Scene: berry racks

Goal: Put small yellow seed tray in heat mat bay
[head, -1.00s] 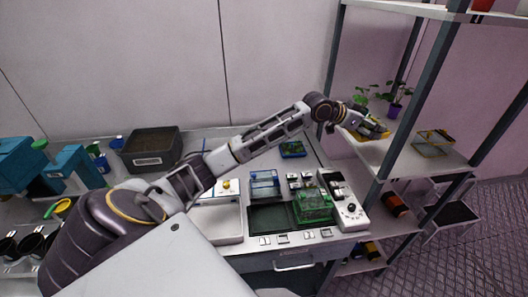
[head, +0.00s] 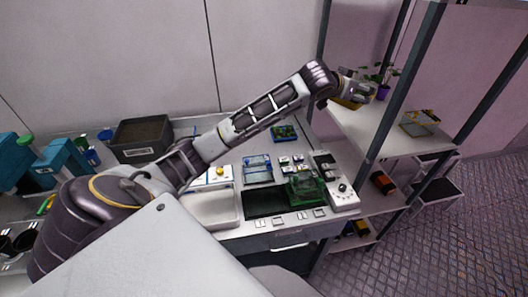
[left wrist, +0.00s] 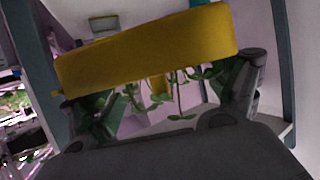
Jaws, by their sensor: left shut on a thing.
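My left gripper (head: 357,92) is shut on the yellow seed tray (head: 345,103), near the left edge of the rack shelf in the head view. In the left wrist view the yellow tray (left wrist: 150,50) is tilted and spans between the fingers. Green seedlings show under its edge there; I cannot tell whether they grow in it. Most of the tray is hidden behind the gripper in the head view. A dark, flat, empty bay (head: 262,204), which looks like the heat mat bay, lies in the bench top, left of a green clear tray (head: 306,190). My right gripper is not in view.
A white control box (head: 342,196) stands right of the green tray. A blue-rimmed tray (head: 257,170) and a blue-green tray (head: 284,133) sit behind the bay. A yellow-edged clear tray (head: 420,123) and a purple pot (head: 382,92) stand on the shelf (head: 385,138). Rack posts are close by.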

